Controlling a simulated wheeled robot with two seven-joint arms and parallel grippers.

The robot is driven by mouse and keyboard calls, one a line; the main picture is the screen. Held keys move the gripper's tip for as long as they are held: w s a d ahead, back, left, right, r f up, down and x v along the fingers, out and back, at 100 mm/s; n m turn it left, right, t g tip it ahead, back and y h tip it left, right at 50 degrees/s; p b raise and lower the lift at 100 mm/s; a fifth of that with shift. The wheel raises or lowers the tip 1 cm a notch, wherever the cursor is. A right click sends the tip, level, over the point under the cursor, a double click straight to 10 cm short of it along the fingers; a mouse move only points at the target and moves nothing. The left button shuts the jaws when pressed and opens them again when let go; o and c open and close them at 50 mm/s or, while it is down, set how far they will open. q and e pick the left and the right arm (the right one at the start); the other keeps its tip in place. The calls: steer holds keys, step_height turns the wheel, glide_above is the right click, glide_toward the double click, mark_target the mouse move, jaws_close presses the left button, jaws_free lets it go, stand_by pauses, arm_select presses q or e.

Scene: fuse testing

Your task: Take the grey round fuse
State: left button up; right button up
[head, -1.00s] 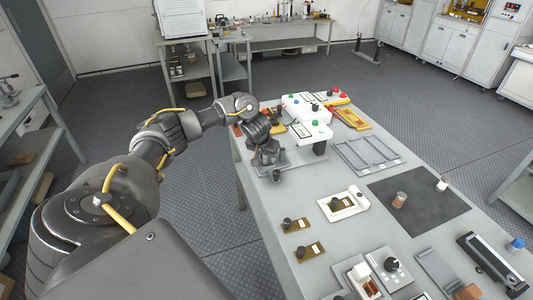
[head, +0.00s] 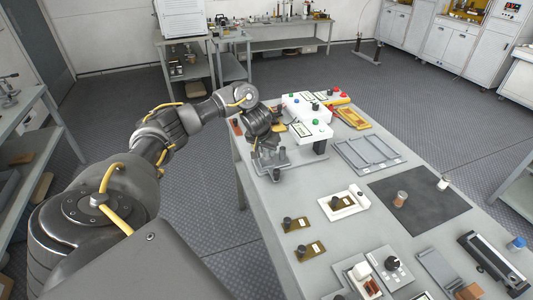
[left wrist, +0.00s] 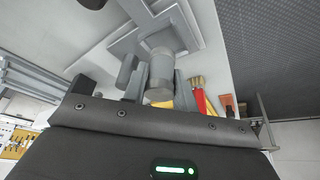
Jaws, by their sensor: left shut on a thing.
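The grey round fuse (left wrist: 161,72) is a grey cylinder in the left wrist view, between the two grey fingers of my left gripper (left wrist: 156,92). The gripper is shut on it. In the head view my left gripper (head: 266,161) is low over a flat grey fixture (head: 290,161) with short posts, at the table's left edge. The fuse itself is hard to make out there, among the dark fingers and posts. I cannot tell whether its far end still touches the fixture. My right gripper is not in view.
White testers with coloured buttons (head: 312,137) stand close behind and right of the gripper. A grey slotted tray (head: 367,165) lies to the right. A dark mat (head: 425,221) carries a brown-tan cylinder (head: 401,199) and a white one (head: 442,184). Brass plates with black knobs (head: 311,251) lie nearer.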

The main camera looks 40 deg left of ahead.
arm_select(q)
steer(key=s+d+r+p, duration=0.8)
steer(key=s+r, duration=0.2)
steer(key=s, duration=0.1)
steer(key=shift+d+r, duration=0.15)
steer(key=shift+d, duration=0.2)
